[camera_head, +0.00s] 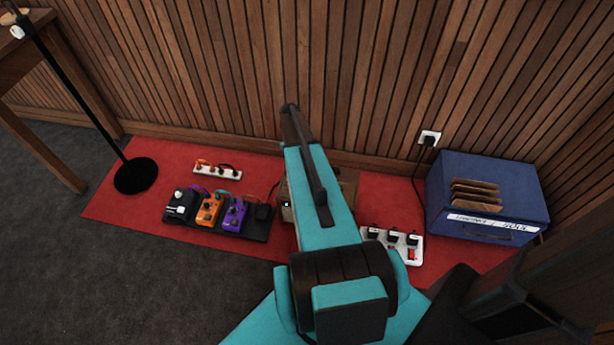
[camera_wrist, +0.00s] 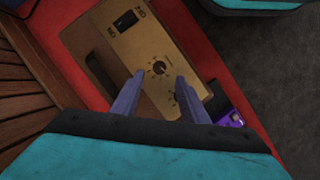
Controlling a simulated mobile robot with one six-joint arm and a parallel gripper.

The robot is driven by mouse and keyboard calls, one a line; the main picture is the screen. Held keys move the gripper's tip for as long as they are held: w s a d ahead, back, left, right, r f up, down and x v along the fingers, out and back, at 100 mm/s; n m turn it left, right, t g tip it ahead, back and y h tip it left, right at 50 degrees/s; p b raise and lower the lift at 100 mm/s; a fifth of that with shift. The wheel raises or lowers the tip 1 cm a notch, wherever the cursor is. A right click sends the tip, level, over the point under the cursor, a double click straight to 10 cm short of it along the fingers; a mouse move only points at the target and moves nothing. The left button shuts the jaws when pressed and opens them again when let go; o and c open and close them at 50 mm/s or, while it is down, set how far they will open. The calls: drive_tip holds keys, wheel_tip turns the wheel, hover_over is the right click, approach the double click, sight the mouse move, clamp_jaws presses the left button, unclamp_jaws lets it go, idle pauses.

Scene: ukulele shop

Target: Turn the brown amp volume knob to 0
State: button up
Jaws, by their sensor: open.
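The brown amp (camera_wrist: 150,45) fills the middle of the wrist view, tilted in the picture. A dark round knob with marks around it (camera_wrist: 159,67) sits on its panel. Its exact setting is too small to read. My gripper (camera_wrist: 159,79) is open, with one finger on each side of the knob in the picture. I cannot tell whether the fingers touch it. Nothing is held. In the head view the amp (camera_head: 348,184) is mostly hidden behind my arm, and my gripper is hidden too.
On the amp panel are a black switch (camera_wrist: 126,20) and small controls (camera_wrist: 173,98). The pedalboard (camera_head: 215,228) lies left of the amp on the red mat (camera_head: 120,200). A white power strip (camera_head: 405,252) and a blue box (camera_head: 485,190) are to the right. A slatted wall stands behind.

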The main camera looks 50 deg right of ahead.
drive_tip(key=v, duration=0.6)
drive_tip(key=shift+w+r, duration=0.2)
drive_tip(key=shift+r, duration=0.15)
drive_tip(key=s+a+f+n+g+p, duration=0.1)
drive_tip(key=a+f+n+p, duration=0.15)
drive_tip(key=a, duration=0.85)
drive_tip(key=s+a+f+n+g+p, duration=0.1)
drive_tip(key=s+a+p, duration=0.15)
drive_tip(key=a, duration=0.85)
drive_tip(key=s+a+r+m+t+h+p, duration=0.1)
drive_tip(key=s+a+p, duration=0.3)
drive_tip(key=s+a, duration=1.4)
drive_tip(key=shift+s+a, duration=0.35)
drive_tip(key=shift+s, duration=0.35)
